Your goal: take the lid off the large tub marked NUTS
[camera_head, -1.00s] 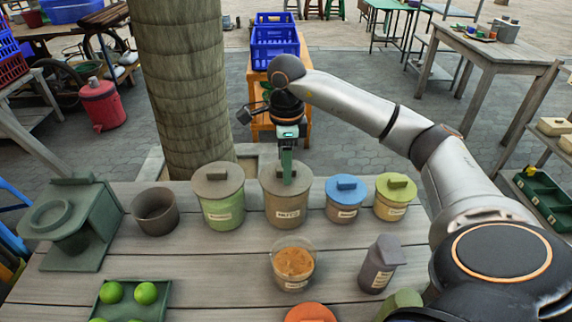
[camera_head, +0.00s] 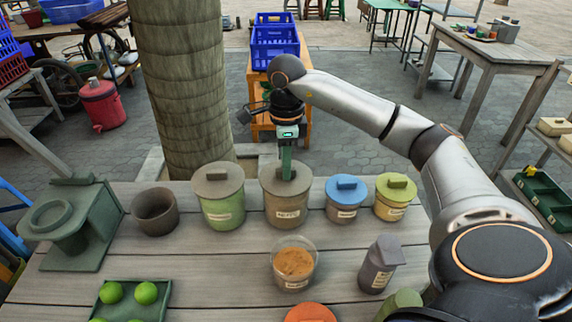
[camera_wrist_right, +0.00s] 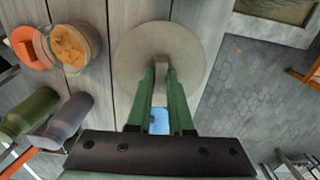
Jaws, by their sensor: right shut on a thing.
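The large tub marked NUTS (camera_head: 287,208) stands upright near the back edge of the wooden table, with a brownish body and a pale label. Its round grey-brown lid (camera_head: 270,182) sits on top. My right gripper (camera_head: 287,170) comes down from above onto the lid. In the right wrist view its two green fingers (camera_wrist_right: 163,75) are shut on the lid's raised handle, and the lid (camera_wrist_right: 140,50) fills the middle of the view. I see no gap between lid and tub. My left gripper is not in view.
A green-bodied lidded tub (camera_head: 221,205) stands close on the left, and a blue-lidded tub (camera_head: 345,205) and yellow-lidded tub (camera_head: 391,204) on the right. In front is an open tub of orange-brown contents (camera_head: 294,262). An empty dark pot (camera_head: 155,212) stands further left.

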